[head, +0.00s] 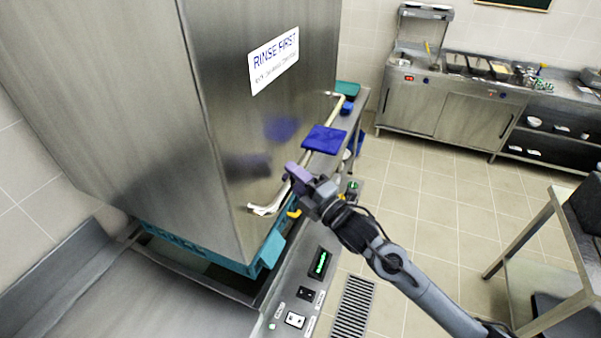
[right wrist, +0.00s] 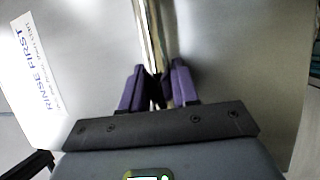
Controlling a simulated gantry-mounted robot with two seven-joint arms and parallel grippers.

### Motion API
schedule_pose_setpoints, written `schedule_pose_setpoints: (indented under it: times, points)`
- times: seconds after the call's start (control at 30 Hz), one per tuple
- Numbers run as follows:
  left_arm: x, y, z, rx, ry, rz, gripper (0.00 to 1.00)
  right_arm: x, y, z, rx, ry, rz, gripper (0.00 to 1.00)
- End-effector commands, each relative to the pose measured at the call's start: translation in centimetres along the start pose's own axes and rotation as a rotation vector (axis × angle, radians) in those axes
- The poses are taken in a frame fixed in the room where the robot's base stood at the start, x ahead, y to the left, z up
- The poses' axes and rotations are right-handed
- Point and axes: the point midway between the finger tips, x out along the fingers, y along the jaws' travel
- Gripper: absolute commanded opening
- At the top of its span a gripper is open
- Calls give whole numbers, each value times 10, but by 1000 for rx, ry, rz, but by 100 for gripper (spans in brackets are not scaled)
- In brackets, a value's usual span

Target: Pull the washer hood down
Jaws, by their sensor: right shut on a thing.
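The washer hood (head: 225,120) is a large steel box with a "RINSE FIRST" sign, filling the left of the head view. It also fills the right wrist view (right wrist: 225,60). A teal rack (head: 190,245) shows under its lower edge, above the steel deck. The hood's bar handle (head: 327,120) runs along its front face. My right gripper (head: 296,175) has its purple fingers on the handle; in the right wrist view the fingers (right wrist: 157,82) are shut on the bar (right wrist: 150,30), one on each side. My left gripper is not in view.
A control panel (head: 308,290) with a green display and switches lies along the front edge. A steel table (head: 540,250) stands at the right. Tiled floor (head: 440,190) is clear between.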

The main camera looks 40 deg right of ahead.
Motion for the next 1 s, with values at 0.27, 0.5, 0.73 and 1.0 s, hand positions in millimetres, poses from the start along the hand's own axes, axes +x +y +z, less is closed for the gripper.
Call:
schedule_pose_setpoints:
  times: [0.27,0.5,0.73,1.0]
  points:
    - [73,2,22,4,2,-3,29,-20,-114,8,2,0,-6,0]
    - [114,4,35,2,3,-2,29,-35,-192,14,2,0,-6,0]
    - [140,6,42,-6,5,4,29,-45,-247,18,1,0,-2,0]
    - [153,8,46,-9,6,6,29,-50,-278,20,1,1,1,0]
